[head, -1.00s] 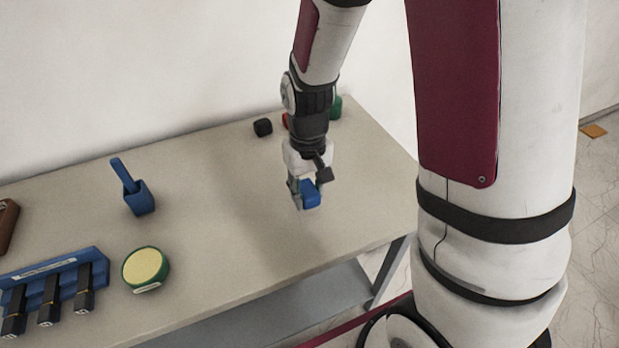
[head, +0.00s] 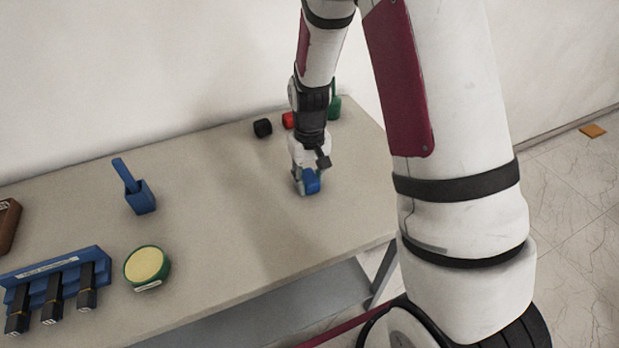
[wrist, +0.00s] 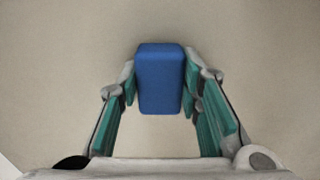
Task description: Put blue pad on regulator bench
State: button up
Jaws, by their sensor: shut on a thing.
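The blue pad (head: 311,182) is a small blue block held between the fingers of my gripper (head: 306,178). In the wrist view, the blue pad (wrist: 161,78) sits between the two green-lined fingertips of my gripper (wrist: 160,85), which touch its sides. The bench (head: 225,190) is a long beige table with a grey lower shelf. My gripper is over its right part, pointing down. I cannot tell whether the pad touches the bench top.
A black piece (head: 263,128), a red piece (head: 288,120) and a green bottle-like object (head: 334,105) stand behind my gripper. A blue holder (head: 140,198), a round green-and-yellow item (head: 147,266) and a blue rack (head: 55,282) are at left. The bench middle is clear.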

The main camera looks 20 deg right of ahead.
aim_at(309, 178)
jog(key=o, duration=1.1)
jog(key=shift+f, duration=0.15)
notch_tip(309, 178, up, 12)
jog(key=s+a+r+t, duration=0.1)
jog(key=s+r+t, duration=0.1)
jog(key=s+r, duration=0.6)
jog(key=s+a+r+t, duration=0.1)
jog(key=s+r+t, duration=0.2)
jog(key=s+r, duration=0.5)
jog(key=s, duration=0.5)
jog(key=shift+a+b, duration=0.35)
jog(key=shift+a, duration=0.05)
jog(key=shift+s+r, duration=0.1)
